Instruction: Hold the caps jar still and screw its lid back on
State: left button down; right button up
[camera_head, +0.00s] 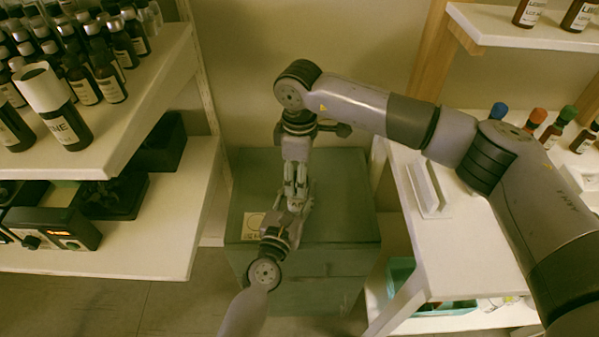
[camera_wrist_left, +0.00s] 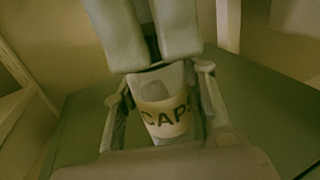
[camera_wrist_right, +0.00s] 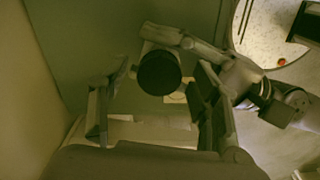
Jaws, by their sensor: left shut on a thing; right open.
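The caps jar (camera_wrist_left: 165,112), clear with a pale "CAPS" label, stands upright between the fingers of my left gripper (camera_wrist_left: 160,100), which is shut on it. In the head view my left gripper (camera_head: 292,205) is over the green cabinet, and the jar is mostly hidden. A dark round disc, seemingly the lid (camera_wrist_right: 158,73), shows over the jar's mouth in the right wrist view; I cannot tell how it is seated. My right gripper (camera_wrist_right: 155,105) is open above the jar, pointing down. Its fingers also show just over the jar in the left wrist view (camera_wrist_left: 150,35).
The green cabinet (camera_head: 345,225) has a pale square card (camera_head: 253,226) on its top. Shelves with dark bottles (camera_head: 105,75) stand at left. A white table (camera_head: 455,255) with a white holder (camera_head: 428,190) and colour-capped bottles (camera_head: 537,120) stands at right.

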jog(key=shift+r, duration=2.25)
jog(key=shift+c, duration=0.3)
